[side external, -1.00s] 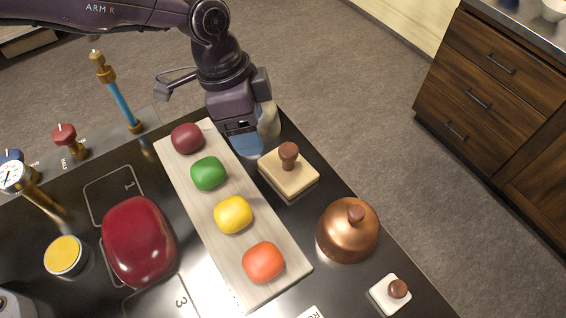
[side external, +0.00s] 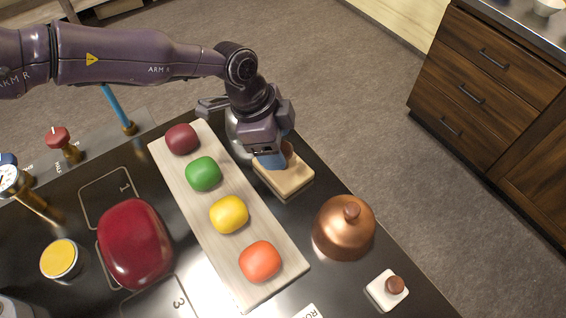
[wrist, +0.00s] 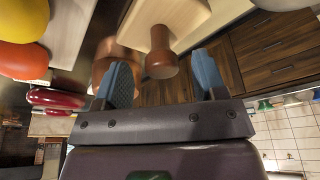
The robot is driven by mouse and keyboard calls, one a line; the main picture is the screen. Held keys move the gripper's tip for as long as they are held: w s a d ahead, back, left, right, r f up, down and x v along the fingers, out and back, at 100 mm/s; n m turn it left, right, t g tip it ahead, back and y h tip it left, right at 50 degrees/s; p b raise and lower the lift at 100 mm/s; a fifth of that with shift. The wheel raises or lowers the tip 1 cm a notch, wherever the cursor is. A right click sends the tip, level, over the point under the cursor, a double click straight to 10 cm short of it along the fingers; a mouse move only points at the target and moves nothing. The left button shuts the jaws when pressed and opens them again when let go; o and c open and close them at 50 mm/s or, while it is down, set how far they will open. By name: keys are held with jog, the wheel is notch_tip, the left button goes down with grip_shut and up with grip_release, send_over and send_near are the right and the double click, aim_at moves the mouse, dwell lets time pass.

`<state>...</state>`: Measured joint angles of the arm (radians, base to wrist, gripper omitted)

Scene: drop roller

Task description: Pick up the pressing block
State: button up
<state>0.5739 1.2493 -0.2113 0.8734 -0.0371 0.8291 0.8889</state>
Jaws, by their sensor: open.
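The pressing block (side external: 288,181) is a pale wooden slab with a brown knob handle, standing on the dark table right of the pale board. My gripper (side external: 270,158) is above its back part, and the fingers hide part of the handle in the side external view. In the wrist view the handle knob (wrist: 161,65) shows ahead of and between the open blue fingers of my gripper (wrist: 163,78), with the slab (wrist: 178,14) beyond it. The fingers look apart from the knob, with nothing held.
The pale board (side external: 262,285) carries dark red, green, yellow and orange rounded pieces in a row. A copper dome (side external: 344,228) stands near the block's front right, and a small white block with a brown knob (side external: 387,290) lies beyond. A large red rounded object (side external: 135,243) is at left.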

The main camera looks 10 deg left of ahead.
jog(key=shift+x, duration=1.55)
jog(key=shift+r, duration=0.1)
jog(key=c, duration=1.1)
jog(key=shift+o, duration=0.2)
jog(key=shift+w+r, duration=0.1)
jog(key=shift+r, duration=0.4)
jog(key=v, duration=0.2)
jog(key=shift+d+r, duration=0.2)
jog(key=shift+r, duration=0.15)
jog(key=s+a+r, duration=0.9)
jog(key=s, duration=0.1)
jog(key=shift+s+a+r, duration=0.15)
jog(key=shift+s+r, duration=0.05)
